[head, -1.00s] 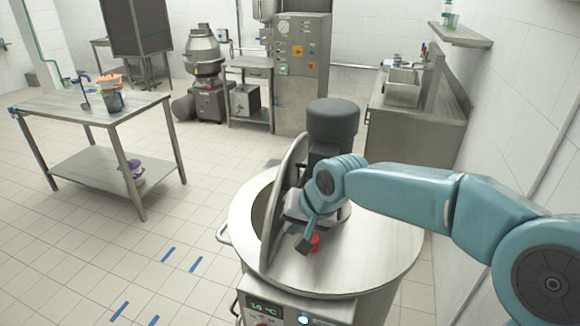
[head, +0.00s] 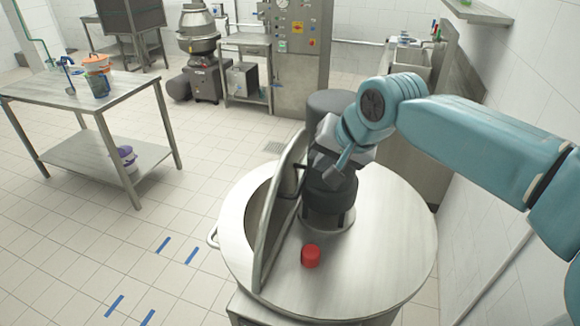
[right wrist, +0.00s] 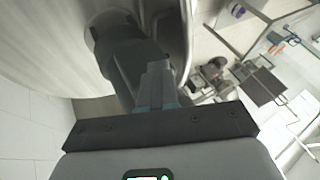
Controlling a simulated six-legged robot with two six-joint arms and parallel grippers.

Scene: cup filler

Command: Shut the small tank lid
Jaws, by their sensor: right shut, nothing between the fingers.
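The tank (head: 385,235) is a round steel vessel with a flat top, at the lower middle of the head view. Its small lid (head: 278,215) stands steeply raised on its hinge, seen nearly edge-on. The opening (head: 243,215) shows dark to the left of it. My right gripper (head: 338,162) is shut and empty, above the tank top, to the right of the lid's upper part and in front of the dark motor. I cannot tell whether it touches the lid. It also shows in the right wrist view (right wrist: 157,82). My left gripper is out of view.
A dark motor (head: 330,190) stands on the tank top beside the lid, partly hidden by my right gripper. A red knob (head: 311,255) sits in front of it. A steel table (head: 130,92) stands at left. Tiled floor lies open between.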

